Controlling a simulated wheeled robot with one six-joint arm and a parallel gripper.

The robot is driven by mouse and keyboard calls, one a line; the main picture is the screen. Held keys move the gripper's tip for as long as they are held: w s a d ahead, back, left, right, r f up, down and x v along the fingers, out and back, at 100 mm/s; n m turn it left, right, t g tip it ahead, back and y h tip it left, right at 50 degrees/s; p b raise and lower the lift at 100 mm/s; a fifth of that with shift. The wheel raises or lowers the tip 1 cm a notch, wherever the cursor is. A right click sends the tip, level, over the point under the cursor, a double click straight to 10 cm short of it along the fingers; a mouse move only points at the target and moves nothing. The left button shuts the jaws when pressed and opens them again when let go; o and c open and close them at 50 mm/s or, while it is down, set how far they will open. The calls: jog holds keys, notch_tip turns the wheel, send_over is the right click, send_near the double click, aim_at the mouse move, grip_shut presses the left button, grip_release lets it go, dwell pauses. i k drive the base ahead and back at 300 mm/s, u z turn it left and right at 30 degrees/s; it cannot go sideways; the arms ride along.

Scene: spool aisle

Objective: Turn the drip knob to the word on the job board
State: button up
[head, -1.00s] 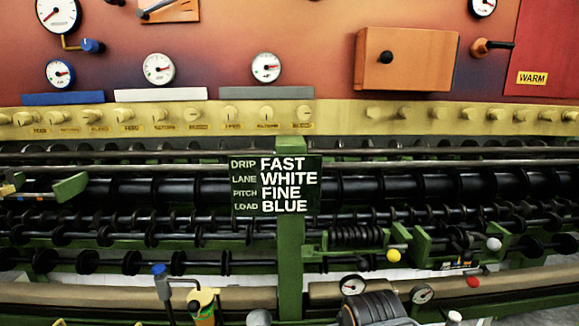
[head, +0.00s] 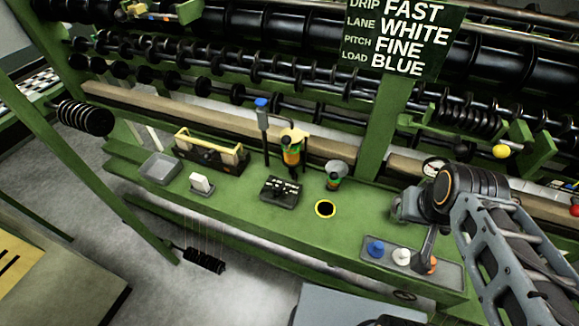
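The job board (head: 405,35) at the top right reads DRIP FAST, LANE WHITE, PITCH FINE and LOAD BLUE. I cannot tell for certain which part is the drip knob. A yellow, orange and green dispenser (head: 291,150) stands at the back of the green bench, and a small grey-green cup (head: 334,175) stands right of it. A dark box (head: 281,191) with small marks on top sits in front of them. My gripper (head: 407,207) seems to be the grey end left of my dark wrist, above the bench's right part; its fingers are not clear.
A tray (head: 450,272) at the right holds blue, white and orange pieces. A yellow-ringed hole (head: 325,208) lies left of it. A blue-topped post (head: 262,125), a yellow-handled rack (head: 210,155), a white block (head: 201,184) and a grey bin (head: 160,168) are further left.

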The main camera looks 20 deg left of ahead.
aim_at(277, 187)
jog(key=z, duration=0.05)
jog(key=k, duration=0.55)
jog(key=u, duration=0.95)
jog(key=i, duration=0.8)
jog(key=u, duration=0.1)
